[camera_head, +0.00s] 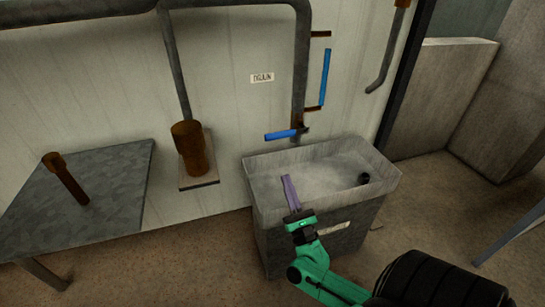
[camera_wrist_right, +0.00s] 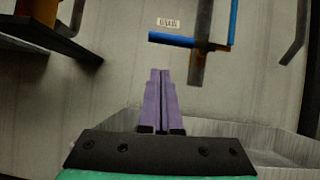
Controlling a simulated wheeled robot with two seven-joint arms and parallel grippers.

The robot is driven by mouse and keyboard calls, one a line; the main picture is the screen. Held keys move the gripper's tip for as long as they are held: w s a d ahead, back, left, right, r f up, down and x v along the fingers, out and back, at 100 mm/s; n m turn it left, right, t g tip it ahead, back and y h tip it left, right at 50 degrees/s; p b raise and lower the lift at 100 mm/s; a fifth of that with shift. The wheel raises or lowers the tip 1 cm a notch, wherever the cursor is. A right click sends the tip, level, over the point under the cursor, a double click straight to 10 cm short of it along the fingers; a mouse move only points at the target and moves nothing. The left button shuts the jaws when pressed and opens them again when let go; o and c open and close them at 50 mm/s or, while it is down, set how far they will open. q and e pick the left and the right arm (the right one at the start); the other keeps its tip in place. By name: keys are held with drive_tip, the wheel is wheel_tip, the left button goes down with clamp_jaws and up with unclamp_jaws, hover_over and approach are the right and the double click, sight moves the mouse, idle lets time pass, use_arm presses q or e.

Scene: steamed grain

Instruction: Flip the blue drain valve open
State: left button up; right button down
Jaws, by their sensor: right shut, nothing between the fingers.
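The blue drain valve handle (camera_head: 281,135) lies horizontally, pointing left from the lower end of a vertical pipe (camera_head: 299,85) above the basin. It also shows in the right wrist view (camera_wrist_right: 171,39), above and ahead of my fingertips. My right gripper (camera_head: 287,181) reaches in from below, over the front left of the basin. Its purple fingers are shut with nothing between them, below the handle and apart from it. In the right wrist view the closed fingers (camera_wrist_right: 161,76) point up toward the wall. My left gripper is not in view.
A grey basin (camera_head: 254,166) stands under the pipe with a dark round fitting (camera_head: 364,179) inside. A vertical blue bar (camera_head: 326,77) is on the wall right of the pipe. A drain label (camera_head: 262,78) is left of it. A metal table (camera_head: 119,185) stands at the left.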

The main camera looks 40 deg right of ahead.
sight(288, 134)
drive_tip(key=shift+s+d+r+m+h, duration=0.2)
drive_tip(key=shift+s+d+m+h, duration=0.2)
drive_tip(key=shift+m+h, duration=0.3)
drive_tip(key=shift+w+d+y, duration=0.1)
drive_tip(key=shift+w+y, duration=0.05)
drive_tip(key=shift+y, duration=0.15)
drive_tip(key=x, duration=0.9)
drive_tip(key=shift+w+r, duration=0.2)
drive_tip(key=shift+w, duration=0.1)
drive_tip(key=shift+d, duration=0.1)
